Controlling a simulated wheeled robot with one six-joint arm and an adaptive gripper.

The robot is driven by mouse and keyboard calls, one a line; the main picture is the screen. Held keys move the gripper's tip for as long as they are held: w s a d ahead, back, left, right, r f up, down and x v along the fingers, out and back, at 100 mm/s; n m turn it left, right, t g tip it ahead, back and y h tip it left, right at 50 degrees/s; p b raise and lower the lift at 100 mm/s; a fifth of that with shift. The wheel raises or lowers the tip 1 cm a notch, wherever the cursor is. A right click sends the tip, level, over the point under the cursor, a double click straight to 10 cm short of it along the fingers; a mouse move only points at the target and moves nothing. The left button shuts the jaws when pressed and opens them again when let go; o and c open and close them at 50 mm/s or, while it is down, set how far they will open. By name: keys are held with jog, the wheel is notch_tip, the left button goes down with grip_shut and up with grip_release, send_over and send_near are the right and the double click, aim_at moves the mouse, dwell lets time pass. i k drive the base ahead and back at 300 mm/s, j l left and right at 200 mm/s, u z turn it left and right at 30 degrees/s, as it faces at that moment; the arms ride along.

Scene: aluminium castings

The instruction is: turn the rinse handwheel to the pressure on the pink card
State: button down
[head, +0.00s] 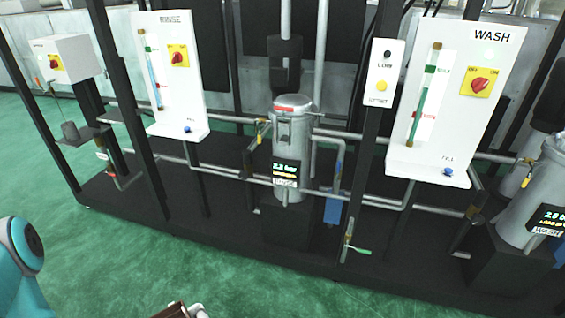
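The RINSE panel (172,75) is a white board at upper left with a gauge tube (152,70) and a red-yellow rotary switch (179,56). A grey metal canister (292,135) stands right of it, with a dark display (285,171) that seems to read 2.2 bar and a small label below, perhaps RINSE. I cannot make out a handwheel or a pink card. My gripper is not recognisable in the head view; a teal link of my arm (22,255) shows at the left edge.
The WASH panel (455,95) and a second canister (535,195) stand at right. Pipes, dark posts and a green-handled valve (360,250) line the black plinth (330,255). Green floor (110,260) is open in front. A small brownish shape (183,311) at the bottom edge is cut off.

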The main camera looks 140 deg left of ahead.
aim_at(244, 174)
jog(key=u, duration=3.95)
